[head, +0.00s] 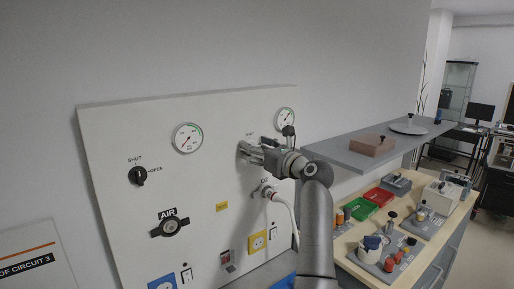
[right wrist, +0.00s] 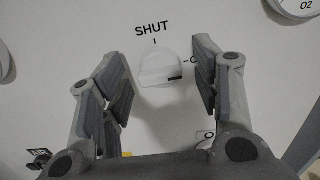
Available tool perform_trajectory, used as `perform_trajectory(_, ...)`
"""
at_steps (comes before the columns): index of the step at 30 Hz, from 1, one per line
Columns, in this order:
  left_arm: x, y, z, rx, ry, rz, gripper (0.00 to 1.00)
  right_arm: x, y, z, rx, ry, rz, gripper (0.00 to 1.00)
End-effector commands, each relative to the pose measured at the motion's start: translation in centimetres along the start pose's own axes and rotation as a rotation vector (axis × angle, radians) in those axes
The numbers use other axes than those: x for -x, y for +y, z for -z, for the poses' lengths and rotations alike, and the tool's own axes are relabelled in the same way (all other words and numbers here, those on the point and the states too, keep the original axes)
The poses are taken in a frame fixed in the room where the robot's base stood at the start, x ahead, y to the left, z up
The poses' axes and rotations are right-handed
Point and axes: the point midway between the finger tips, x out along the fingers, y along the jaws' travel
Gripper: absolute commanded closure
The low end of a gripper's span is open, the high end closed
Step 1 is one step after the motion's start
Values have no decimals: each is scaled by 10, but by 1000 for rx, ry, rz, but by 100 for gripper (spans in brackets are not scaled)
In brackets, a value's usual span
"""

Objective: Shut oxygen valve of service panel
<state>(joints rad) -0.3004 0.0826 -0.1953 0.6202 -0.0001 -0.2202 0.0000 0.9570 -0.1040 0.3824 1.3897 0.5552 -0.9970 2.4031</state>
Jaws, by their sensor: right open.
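The service panel (head: 190,235) is a pale board on the wall in the head view. In the right wrist view the oxygen valve is a white knob (right wrist: 158,66) below the word SHUT. Its dark mark points right, toward a partly covered label starting with O. My right gripper (right wrist: 160,82) is open, with one finger on each side of the knob and visible gaps between. In the head view the right gripper (head: 250,152) is at the panel and largely hides this knob. My left gripper is not in view.
A black air knob (head: 138,176) and an AIR outlet (head: 170,227) are at the panel's left. A white hose (head: 287,209) hangs from the O2 outlet below my gripper. A grey shelf (head: 345,146) and a cluttered bench (head: 375,221) stand to the right.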

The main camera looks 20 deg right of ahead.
Motion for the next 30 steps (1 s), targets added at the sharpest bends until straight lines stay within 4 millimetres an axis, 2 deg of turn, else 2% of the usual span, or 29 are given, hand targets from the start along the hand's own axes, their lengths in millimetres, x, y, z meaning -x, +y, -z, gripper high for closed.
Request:
perform_trajectory(3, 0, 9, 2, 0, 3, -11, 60, 0, 0, 0, 0, 0, 0, 43)
perform_trajectory(7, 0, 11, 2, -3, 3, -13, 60, 0, 0, 0, 0, 0, 0, 43)
perform_trajectory(18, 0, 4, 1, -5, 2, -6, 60, 0, 0, 0, 0, 0, 0, 89)
perform_trajectory(30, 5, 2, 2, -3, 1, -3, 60, 0, 0, -1, 89, 0, 1, 89)
